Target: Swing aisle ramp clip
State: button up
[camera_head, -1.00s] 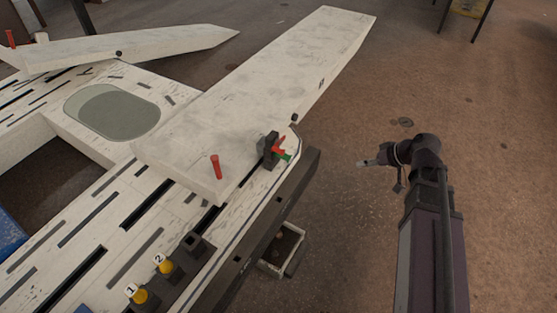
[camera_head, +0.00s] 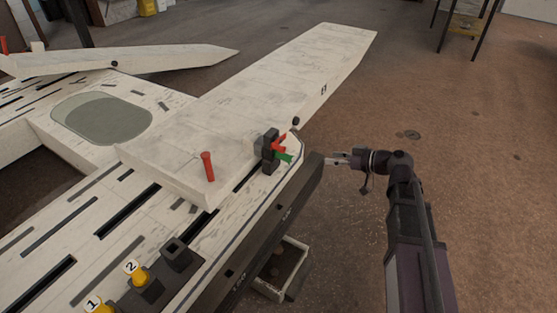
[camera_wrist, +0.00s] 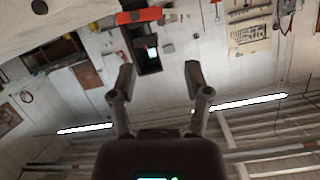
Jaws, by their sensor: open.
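A dark clip (camera_head: 269,151) stands on the edge of the white bench, at the side of the long white ramp (camera_head: 255,90). A red pointer (camera_head: 279,147) and a green pointer (camera_head: 284,158) stick out from it to the right. My gripper (camera_head: 332,160) is right of the clip, apart from it, pointing left at the bench edge. In the wrist view my gripper (camera_wrist: 158,76) has its two fingers spread with nothing between them. A red-orange bar (camera_wrist: 138,16) shows beyond the fingertips there; I cannot tell whether it is the clip's red pointer.
A red peg (camera_head: 208,166) stands on the ramp's near end. Yellow pegs tagged 1 (camera_head: 101,308) and 2 (camera_head: 138,275) sit in a dark rack beside an empty-looking socket (camera_head: 175,252). An open drawer (camera_head: 281,268) juts out under the bench.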

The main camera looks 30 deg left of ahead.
aim_at(284, 150)
jog(key=w+a+f+n+y+b, duration=0.1)
jog(key=a+f+b, duration=0.4)
jog(key=b, duration=0.5)
jog(key=a+n+y, duration=0.1)
jog(key=y, duration=0.1)
jog(key=shift+w+f+n+y, duration=0.4)
jog(key=shift+a, duration=0.1)
jog(key=shift+a, duration=0.15)
jog(key=a, duration=0.9)
jog(key=w+a, duration=0.1)
jog(key=a, duration=0.3)
jog(key=shift+a, duration=0.2)
grip_shut()
